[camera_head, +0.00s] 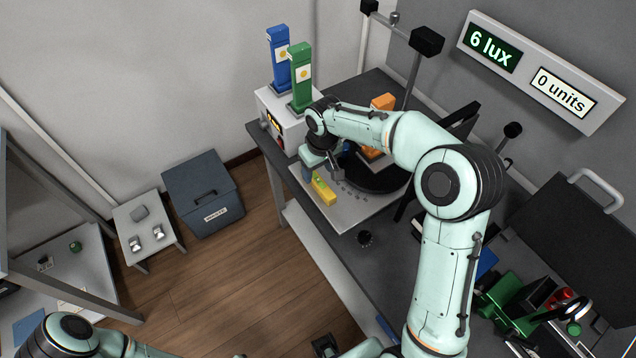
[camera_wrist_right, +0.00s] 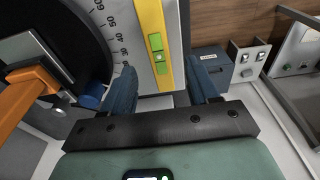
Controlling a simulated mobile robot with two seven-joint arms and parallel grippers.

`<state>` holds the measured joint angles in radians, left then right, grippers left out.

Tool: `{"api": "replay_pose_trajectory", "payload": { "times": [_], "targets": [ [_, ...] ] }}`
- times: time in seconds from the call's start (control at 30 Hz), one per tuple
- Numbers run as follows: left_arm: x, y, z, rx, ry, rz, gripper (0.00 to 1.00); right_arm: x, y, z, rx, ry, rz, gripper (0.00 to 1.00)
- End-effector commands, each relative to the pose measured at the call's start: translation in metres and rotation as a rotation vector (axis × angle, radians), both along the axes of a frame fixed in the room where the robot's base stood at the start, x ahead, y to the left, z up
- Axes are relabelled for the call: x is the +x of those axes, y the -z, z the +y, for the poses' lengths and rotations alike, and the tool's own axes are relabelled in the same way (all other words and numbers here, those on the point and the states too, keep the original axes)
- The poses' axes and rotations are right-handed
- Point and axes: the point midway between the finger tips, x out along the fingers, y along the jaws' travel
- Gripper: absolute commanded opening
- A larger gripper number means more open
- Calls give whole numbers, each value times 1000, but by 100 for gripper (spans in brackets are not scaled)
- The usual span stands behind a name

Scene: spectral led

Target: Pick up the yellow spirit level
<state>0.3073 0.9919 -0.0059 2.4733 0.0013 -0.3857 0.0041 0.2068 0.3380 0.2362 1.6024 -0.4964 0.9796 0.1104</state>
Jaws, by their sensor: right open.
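The yellow spirit level (camera_head: 323,191) lies near the left end of the light grey plate on the workbench; a small green part shows on it. In the right wrist view the yellow level (camera_wrist_right: 167,22), with green vials, runs lengthwise between the fingers. My right gripper (camera_head: 311,172) is over its far end in the head view. In the wrist view my right gripper (camera_wrist_right: 165,84) is open, one finger on each side of the level, with no clear contact.
A black dial with a printed scale (camera_wrist_right: 121,35) and an orange block (camera_wrist_right: 22,103) lie close beside the fingers. Blue (camera_head: 278,62) and green (camera_head: 300,80) towers stand on a white box behind. A dark lidded bin (camera_head: 203,182) stands on the floor left of the bench.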

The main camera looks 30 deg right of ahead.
Motion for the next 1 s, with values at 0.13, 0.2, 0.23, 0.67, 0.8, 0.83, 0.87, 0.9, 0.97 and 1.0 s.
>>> {"api": "replay_pose_trajectory", "payload": {
  "times": [0.13,0.2,0.23,0.67,0.8,0.83,0.87,0.9,0.97,1.0],
  "targets": [
    [-1,2,0,0,0,1,43,-4,25,0,2,1,5,60],
    [-1,2,0,0,0,1,43,-2,34,0,1,0,3,60],
    [-1,2,0,0,0,1,43,-2,36,0,1,-1,3,60],
    [-1,2,0,0,0,0,43,-1,40,0,0,0,0,17],
    [-1,2,0,0,0,1,43,-1,40,0,0,0,-1,0],
    [-1,2,0,0,0,0,43,-1,40,0,0,0,-1,0],
    [-1,2,0,0,0,1,43,-1,40,0,0,0,-1,0],
    [-1,2,0,0,0,0,43,-1,40,0,0,0,-1,0],
    [-1,2,0,0,0,1,43,-1,40,0,0,0,-1,0],
    [-1,1,0,0,0,1,43,-1,39,0,0,0,-1,0]
  ]
}}
